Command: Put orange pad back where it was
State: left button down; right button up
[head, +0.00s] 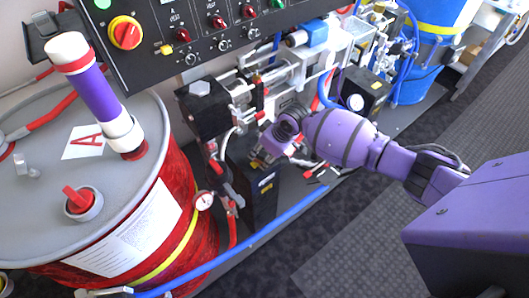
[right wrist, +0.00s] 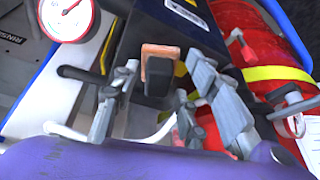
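The orange pad (right wrist: 160,51) shows in the right wrist view as a small orange-brown piece with a dark block under it. It lies between the grey fingers of my right gripper (right wrist: 164,72), with a narrow gap visible on each side. The fingers are apart, and I see no clear contact; depth is hard to judge. In the head view my right gripper (head: 272,150) reaches down among the machine parts beside a black box (head: 258,193). I cannot make out the pad there. My left gripper is not in view.
A red drum (head: 150,235) with a grey lid stands at the left. A control panel (head: 190,35) hangs above. Pumps, hoses and a pressure gauge (right wrist: 68,17) crowd around the right gripper. A blue rail (head: 255,238) edges the machine; grey floor (head: 390,240) in front is clear.

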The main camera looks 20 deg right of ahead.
jog(key=shift+d+r, duration=0.1)
jog(key=shift+r, duration=0.4)
jog(key=p+v, duration=0.2)
jog(key=v, duration=0.9)
jog(key=s+a+f+m+t+y, duration=0.1)
jog(key=s+a+f+t, duration=0.15)
jog(key=s+f, duration=0.5)
jog(key=s+a+f+m+t, duration=0.1)
jog(key=s+a+f+m, duration=0.1)
jog(key=s+a+f, duration=0.35)
jog(key=s+d+f+m+t+h, duration=0.1)
jog(key=s+d, duration=0.2)
jog(key=s, duration=0.6)
jog(key=s+d+f+m+t+h, duration=0.1)
jog(key=s+d, duration=0.3)
jog(key=s, duration=0.6)
jog(key=shift+s+d+f+m+h, duration=0.15)
jog(key=shift+d+m+h, duration=0.2)
jog(key=shift+m+h, duration=0.45)
